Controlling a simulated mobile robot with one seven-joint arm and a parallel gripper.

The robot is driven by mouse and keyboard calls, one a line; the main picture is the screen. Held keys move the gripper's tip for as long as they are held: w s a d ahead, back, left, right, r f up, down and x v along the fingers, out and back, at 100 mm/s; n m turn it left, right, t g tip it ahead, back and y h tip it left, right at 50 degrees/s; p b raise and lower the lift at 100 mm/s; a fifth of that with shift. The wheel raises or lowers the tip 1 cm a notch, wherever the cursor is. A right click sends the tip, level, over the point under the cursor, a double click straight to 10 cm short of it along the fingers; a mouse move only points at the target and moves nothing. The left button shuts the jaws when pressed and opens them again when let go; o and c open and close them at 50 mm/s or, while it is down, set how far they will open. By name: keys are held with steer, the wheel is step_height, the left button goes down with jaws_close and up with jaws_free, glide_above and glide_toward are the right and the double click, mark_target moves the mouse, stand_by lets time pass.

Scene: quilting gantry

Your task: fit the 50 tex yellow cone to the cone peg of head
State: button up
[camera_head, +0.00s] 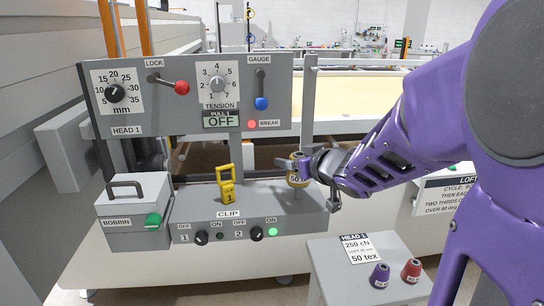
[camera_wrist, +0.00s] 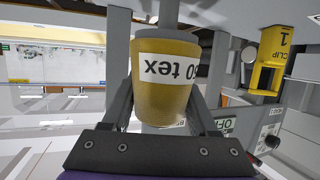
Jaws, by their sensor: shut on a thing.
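The yellow cone (camera_head: 297,180) with a white "50 tex" label is held in my gripper (camera_head: 302,170) above the right end of the grey clip shelf of head 1. In the wrist view the cone (camera_wrist: 165,100) sits upside down in the picture between the two fingers (camera_wrist: 163,105), which are closed on its sides. A grey upright peg (camera_wrist: 165,14) lines up with the cone's wide end in the wrist view. Whether the peg is inside the cone or only behind it I cannot tell.
A yellow clip (camera_head: 228,186) stands on the shelf (camera_head: 262,197) to the left of the cone. A bobbin box (camera_head: 133,205) is farther left. The head panel (camera_head: 185,95) with levers rises behind. A side stand (camera_head: 335,265) holds a purple cone (camera_head: 380,275) and a red cone (camera_head: 411,270).

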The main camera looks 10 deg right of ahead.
mark_target(293, 175)
steer(key=shift+f+b, duration=1.6)
steer(key=shift+f, duration=0.55)
steer(key=o, duration=1.5)
steer(key=shift+s+r, duration=0.1)
steer(key=shift+r, duration=0.05)
